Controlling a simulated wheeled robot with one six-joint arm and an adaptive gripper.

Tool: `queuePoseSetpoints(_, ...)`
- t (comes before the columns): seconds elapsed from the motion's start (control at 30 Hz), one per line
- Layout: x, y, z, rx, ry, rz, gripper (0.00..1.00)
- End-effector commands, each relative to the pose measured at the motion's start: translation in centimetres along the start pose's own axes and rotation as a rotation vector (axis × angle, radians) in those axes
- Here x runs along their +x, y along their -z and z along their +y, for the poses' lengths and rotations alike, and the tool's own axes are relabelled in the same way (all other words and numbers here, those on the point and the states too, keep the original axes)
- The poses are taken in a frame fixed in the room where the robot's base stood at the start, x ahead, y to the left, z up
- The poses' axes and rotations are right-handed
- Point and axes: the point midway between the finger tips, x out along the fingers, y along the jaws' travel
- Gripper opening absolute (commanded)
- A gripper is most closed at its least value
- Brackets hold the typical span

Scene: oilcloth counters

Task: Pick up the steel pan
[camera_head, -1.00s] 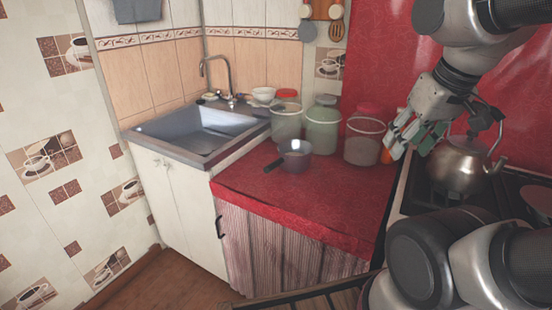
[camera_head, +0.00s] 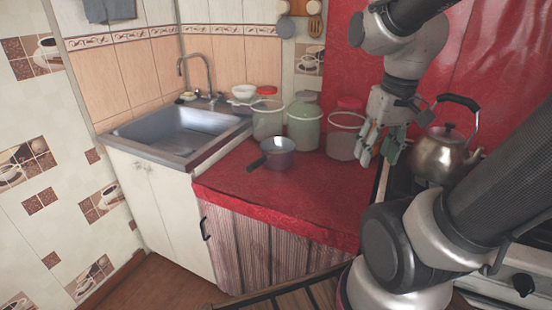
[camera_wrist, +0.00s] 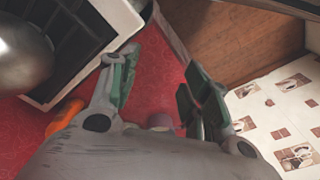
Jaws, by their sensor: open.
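The steel pan (camera_head: 280,158), a small grey saucepan with a dark handle pointing toward the front left, stands upright on the red counter (camera_head: 318,196) in the head view. My gripper (camera_head: 377,150) is to the right of the pan and apart from it, above the counter's right end by the stove, fingers pointing down. In the wrist view my gripper (camera_wrist: 158,68) has its two green-padded fingers spread, with only red cloth between the tips. I cannot make out the pan in the wrist view.
Three jars, including a green-tinted jar (camera_head: 304,125) and a red-lidded jar (camera_head: 344,135), stand behind the pan. A kettle (camera_head: 440,158) is on the stove at right. The sink (camera_head: 180,132) is at left. The counter's front is clear.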

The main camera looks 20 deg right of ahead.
Motion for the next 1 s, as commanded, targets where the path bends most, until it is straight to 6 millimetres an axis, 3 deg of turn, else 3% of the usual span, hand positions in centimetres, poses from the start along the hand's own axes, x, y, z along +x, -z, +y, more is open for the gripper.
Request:
queuePoseSetpoints(0.27, 6.3, 0.3, -1.5, 0.211, 0.149, -0.276, 0.48)
queuePoseSetpoints(0.47, 11.0, 0.7, -4.6, 0.376, 0.35, -0.464, 0.48)
queuePoseSetpoints(0.63, 14.8, 2.3, -8.0, 0.519, 0.568, -0.569, 0.48)
queuePoseSetpoints(0.87, 20.0, 7.7, -12.5, 0.717, 0.914, -0.556, 0.48)
queuePoseSetpoints(1.0, 22.9, 13.4, -14.3, 0.819, 1.125, -0.403, 0.48)
